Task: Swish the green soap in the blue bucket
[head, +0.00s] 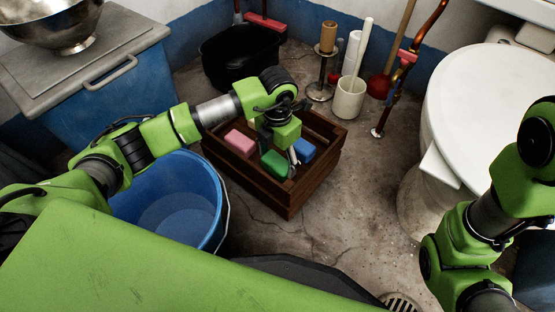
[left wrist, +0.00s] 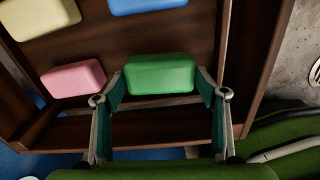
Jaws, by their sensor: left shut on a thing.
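The green soap (head: 275,164) is in a dark wooden crate (head: 290,199). My left gripper (head: 279,153) reaches down into the crate and is shut on this soap. In the left wrist view the green soap (left wrist: 160,74) sits between the two fingers (left wrist: 162,84), one at each short end. Whether it still touches the crate floor I cannot tell. The blue bucket (head: 192,172) stands left of the crate, under my left arm, with what looks like water in it. My right arm is at the right edge of the head view; its gripper is out of view.
The crate also holds a pink soap (head: 240,142), a blue soap (head: 305,150) and a yellow-green soap (left wrist: 40,14). A white pot (head: 349,101) with brushes and a black tub (head: 225,62) stand behind. A white toilet (head: 480,100) is at right.

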